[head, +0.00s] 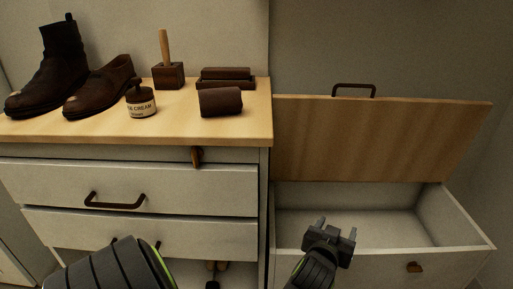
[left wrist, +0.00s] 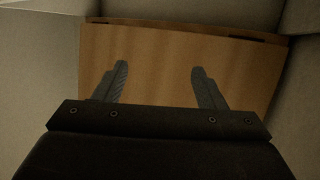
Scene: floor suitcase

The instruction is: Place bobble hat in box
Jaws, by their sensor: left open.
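The box (head: 462,222) is a pale chest at the right with its wooden lid (head: 375,140) raised and leaning back. The part of its inside that shows is empty; its near left part is hidden behind my gripper. My left gripper (head: 335,229) is over the box's front left part, fingers apart and nothing between them. In the left wrist view the open fingers (left wrist: 160,68) show against the wooden lid (left wrist: 165,50). I see no bobble hat in either view. My right gripper is not in view.
A dresser (head: 140,184) stands left of the box. On its top are a tall boot (head: 52,65), a shoe (head: 100,87), a cream jar (head: 141,103), a wooden block with a handle (head: 167,70), a brush-like block (head: 225,78) and a brown roll (head: 220,102).

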